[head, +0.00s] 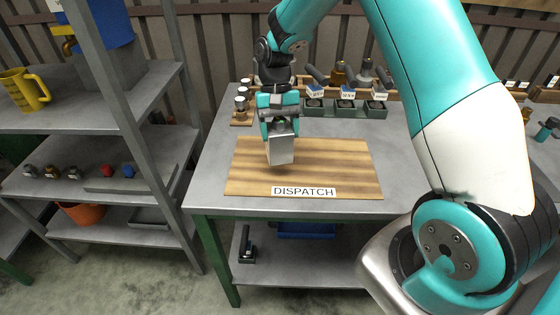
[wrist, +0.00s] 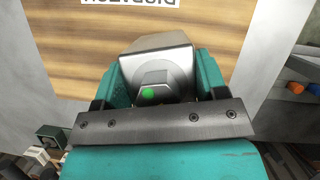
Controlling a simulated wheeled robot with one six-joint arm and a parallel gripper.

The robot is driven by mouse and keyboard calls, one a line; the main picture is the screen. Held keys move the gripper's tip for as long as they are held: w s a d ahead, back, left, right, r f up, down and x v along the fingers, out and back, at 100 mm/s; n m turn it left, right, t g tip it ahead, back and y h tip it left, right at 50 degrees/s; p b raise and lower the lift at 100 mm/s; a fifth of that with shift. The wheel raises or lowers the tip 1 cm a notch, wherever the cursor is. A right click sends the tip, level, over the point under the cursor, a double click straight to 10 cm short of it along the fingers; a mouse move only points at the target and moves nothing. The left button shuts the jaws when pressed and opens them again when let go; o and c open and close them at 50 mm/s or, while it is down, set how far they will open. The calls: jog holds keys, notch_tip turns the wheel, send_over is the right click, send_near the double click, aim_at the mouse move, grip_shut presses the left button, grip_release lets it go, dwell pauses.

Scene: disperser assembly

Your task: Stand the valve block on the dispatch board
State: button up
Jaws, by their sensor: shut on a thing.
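The valve block (head: 281,150) is a grey metal block, held upright between the fingers of my gripper (head: 280,127). It is over the left middle part of the dispatch board (head: 340,160), a striped wooden board labelled DISPATCH. I cannot tell whether its bottom touches the board. In the wrist view, the block (wrist: 158,60) shows a square top with a hexagonal fitting and a green dot, between the teal fingers of my gripper (wrist: 155,85). The board (wrist: 60,50) lies beyond it.
The board's right side is bare. Behind it stand several green holders (head: 344,108) with labelled parts. A small wooden stand (head: 241,115) with jars is at the table's back left. A grey shelf unit (head: 100,125) with a yellow jug (head: 25,90) stands to the left.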

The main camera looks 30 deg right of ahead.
jog(key=r+m+t+y, duration=0.1)
jog(key=r+m, duration=0.1)
jog(key=m, duration=0.1)
jog(key=d+r+m+t+p, duration=0.1)
jog(key=r+m, duration=0.2)
jog(key=w+d+r+m+y+p, duration=0.1)
jog(key=r+m, duration=0.2)
jog(key=shift+d+m+t+y, duration=0.15)
jog(key=shift+m+t+y, duration=0.15)
jog(key=shift+t, duration=0.1)
notch_tip(320, 180, up, 7)
jog(key=d+m+t+p, duration=0.2)
jog(key=m+t, duration=0.2)
jog(key=m, duration=0.7)
jog(key=f, duration=1.9)
jog(key=shift+s+p, duration=0.25)
jog(key=shift+p, duration=0.05)
jog(key=shift+f, duration=0.2)
jog(key=o, duration=1.6)
